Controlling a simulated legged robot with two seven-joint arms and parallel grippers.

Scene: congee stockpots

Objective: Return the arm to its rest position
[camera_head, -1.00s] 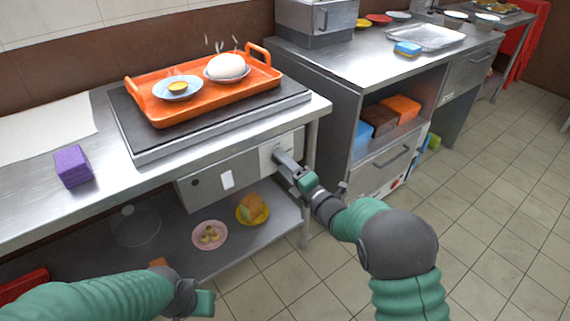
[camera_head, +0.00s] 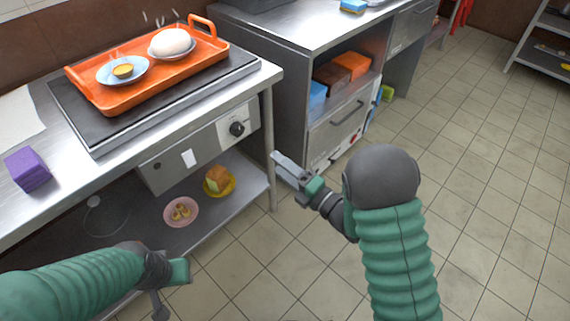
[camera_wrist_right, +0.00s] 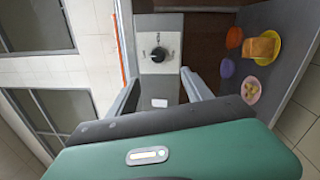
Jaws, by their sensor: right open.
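My right arm is bent in front of the counter. My right gripper (camera_head: 283,166) is open and empty, to the right of the counter's front leg and clear of it. In the right wrist view the two fingers of the right gripper (camera_wrist_right: 166,90) stand apart, with the black knob (camera_wrist_right: 158,54) beyond them. The black knob (camera_head: 237,128) sits on the front panel under the griddle, to the left of the gripper and not touched. My left gripper (camera_head: 172,288) is low at the left, seen from above; its fingers are not clear.
An orange tray (camera_head: 112,107) with a bowl and a white mound stands on the griddle (camera_head: 150,125). A purple block (camera_head: 27,170) lies on the counter. A pink plate (camera_head: 181,212) and a yellow plate (camera_head: 219,187) sit on the lower shelf. The tiled floor (camera_head: 460,180) at the right is clear.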

